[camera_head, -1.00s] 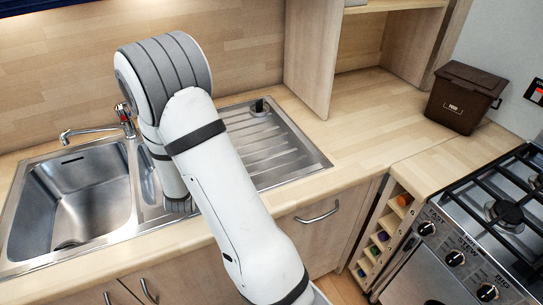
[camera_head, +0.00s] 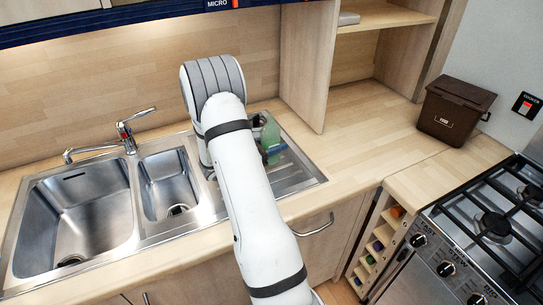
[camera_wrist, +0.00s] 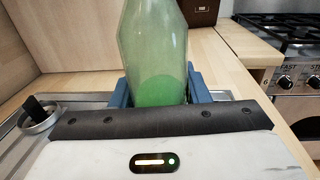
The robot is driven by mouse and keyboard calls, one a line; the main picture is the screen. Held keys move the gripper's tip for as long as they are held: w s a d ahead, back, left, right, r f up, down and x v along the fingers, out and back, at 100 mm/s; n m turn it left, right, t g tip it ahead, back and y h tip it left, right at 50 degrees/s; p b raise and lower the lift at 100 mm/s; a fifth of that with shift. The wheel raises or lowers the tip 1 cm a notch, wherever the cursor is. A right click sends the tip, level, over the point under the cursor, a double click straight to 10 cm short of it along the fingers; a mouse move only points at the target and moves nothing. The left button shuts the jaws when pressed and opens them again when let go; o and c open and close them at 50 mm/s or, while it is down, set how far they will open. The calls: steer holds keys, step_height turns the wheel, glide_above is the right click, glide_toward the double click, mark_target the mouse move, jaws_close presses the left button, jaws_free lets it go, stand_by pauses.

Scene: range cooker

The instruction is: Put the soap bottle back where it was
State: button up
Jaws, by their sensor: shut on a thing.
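The soap bottle (camera_head: 269,132) is translucent with green liquid in its lower part. It shows over the draining board (camera_head: 297,174), just right of my arm, and looks upright. In the wrist view the soap bottle (camera_wrist: 152,48) stands between my blue fingers, its top cut off by the frame. My gripper (camera_wrist: 160,92) is shut on the bottle low on its body; in the head view part of my gripper (camera_head: 275,153) shows beside it. The bottle's base is hidden, so I cannot tell whether it touches the draining board.
The sink has a large basin (camera_head: 75,215) and a small basin (camera_head: 168,185), with a tap (camera_head: 128,138) behind. A black plug piece (camera_wrist: 36,108) sits left in the wrist view. A brown bin (camera_head: 455,111) stands beyond clear worktop (camera_head: 370,130), near the cooker (camera_head: 490,230).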

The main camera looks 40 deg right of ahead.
steer(key=shift+f+p, duration=0.4)
steer(key=shift+f, duration=1.8)
steer(key=shift+f, duration=0.2)
steer(key=o, duration=1.1)
